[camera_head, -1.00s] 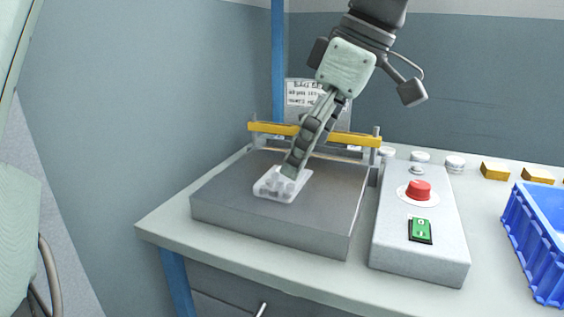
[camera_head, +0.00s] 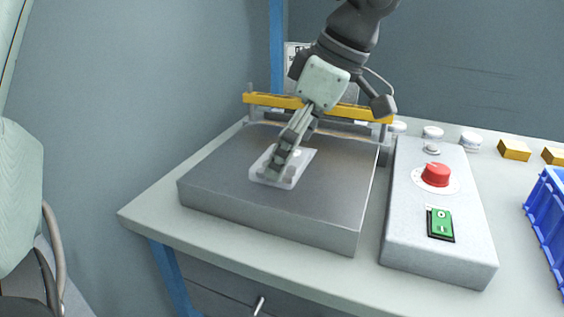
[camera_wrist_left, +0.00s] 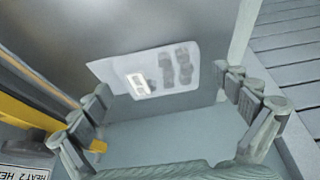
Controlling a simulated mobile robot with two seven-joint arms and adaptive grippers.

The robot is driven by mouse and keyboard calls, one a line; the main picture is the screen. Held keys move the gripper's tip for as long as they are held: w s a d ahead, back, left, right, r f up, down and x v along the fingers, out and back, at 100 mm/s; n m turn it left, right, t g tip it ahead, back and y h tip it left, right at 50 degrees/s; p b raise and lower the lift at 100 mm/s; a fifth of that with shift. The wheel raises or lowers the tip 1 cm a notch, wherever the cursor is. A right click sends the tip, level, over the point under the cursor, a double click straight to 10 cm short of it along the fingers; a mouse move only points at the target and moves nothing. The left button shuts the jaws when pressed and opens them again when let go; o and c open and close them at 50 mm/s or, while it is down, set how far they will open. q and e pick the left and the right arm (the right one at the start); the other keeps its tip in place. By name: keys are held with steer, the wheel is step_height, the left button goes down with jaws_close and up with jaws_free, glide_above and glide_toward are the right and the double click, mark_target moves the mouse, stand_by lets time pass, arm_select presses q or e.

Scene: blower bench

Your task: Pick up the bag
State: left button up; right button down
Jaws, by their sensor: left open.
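The bag (camera_head: 302,164) is a small clear pouch lying on the grey metal plate of the sealer (camera_head: 225,190). I cannot tell whether the fingertips touch the bag or plate. My right gripper is not in view.
A yellow bar (camera_head: 268,100) crosses behind the plate, close to my gripper. A control box (camera_head: 420,245) with a red knob (camera_head: 436,174) and green switch (camera_head: 440,224) stands right.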

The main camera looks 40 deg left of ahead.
arm_select(q)
steer(key=shift+a+f, duration=0.15)
steer(key=shift+f, duration=0.1)
steer(key=shift+c, duration=0.6)
steer(key=c, duration=1.1)
